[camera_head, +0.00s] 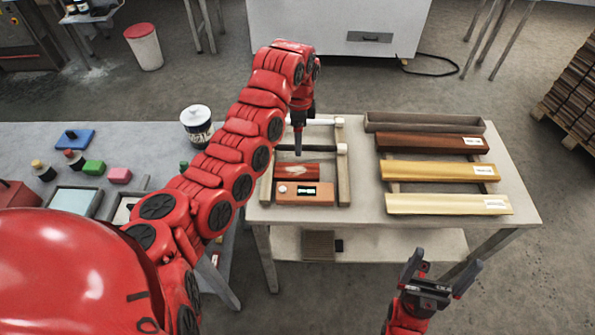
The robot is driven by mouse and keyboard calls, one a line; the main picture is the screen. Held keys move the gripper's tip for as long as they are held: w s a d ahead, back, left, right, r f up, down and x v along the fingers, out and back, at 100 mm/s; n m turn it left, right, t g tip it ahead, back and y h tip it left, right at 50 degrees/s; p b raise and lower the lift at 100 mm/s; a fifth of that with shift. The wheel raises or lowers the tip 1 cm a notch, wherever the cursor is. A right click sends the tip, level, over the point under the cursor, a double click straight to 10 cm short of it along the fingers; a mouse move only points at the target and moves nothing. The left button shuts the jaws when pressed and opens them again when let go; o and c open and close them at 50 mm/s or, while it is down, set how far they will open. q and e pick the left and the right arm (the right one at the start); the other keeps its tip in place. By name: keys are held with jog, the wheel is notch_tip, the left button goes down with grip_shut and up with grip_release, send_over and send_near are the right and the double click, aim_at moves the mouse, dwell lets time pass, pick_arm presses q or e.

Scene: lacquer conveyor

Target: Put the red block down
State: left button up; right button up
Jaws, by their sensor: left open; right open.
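A red block (285,171) with a pale streak on top lies inside the wooden frame (343,180) on the table, behind an orange-brown block (320,199) with a small display. My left gripper (298,150) points down above the back part of the frame, and nothing shows in it. Its jaws are seen edge-on, and it looks apart from the red block. My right gripper (436,270) is open and empty, in front of the table's front edge, with its fingers spread.
Three coated boards (430,171) lie on the right of the table, with a long tray (420,122) behind them. A white can (197,125), small bottles, and green and pink blocks stand on the left bench. A pallet stack (572,90) is at far right.

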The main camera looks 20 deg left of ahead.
pick_arm(q)
send_over(297, 170)
jog(key=f, duration=0.7)
jog(key=shift+w+d+f+p, duration=0.15)
jog(key=shift+d+f+p, duration=0.05)
jog(key=shift+f+p, duration=0.2)
jog(key=f+p, duration=0.1)
jog(key=f, duration=0.1)
jog(key=f+p, duration=0.1)
jog(key=f, duration=0.1)
jog(key=shift+s+a+f+p, duration=0.2)
jog(key=shift+p, duration=0.15)
jog(key=shift+w+f, duration=0.1)
jog(key=shift+f, duration=0.4)
jog(key=c, duration=1.1)
jog(key=shift+r, duration=0.1)
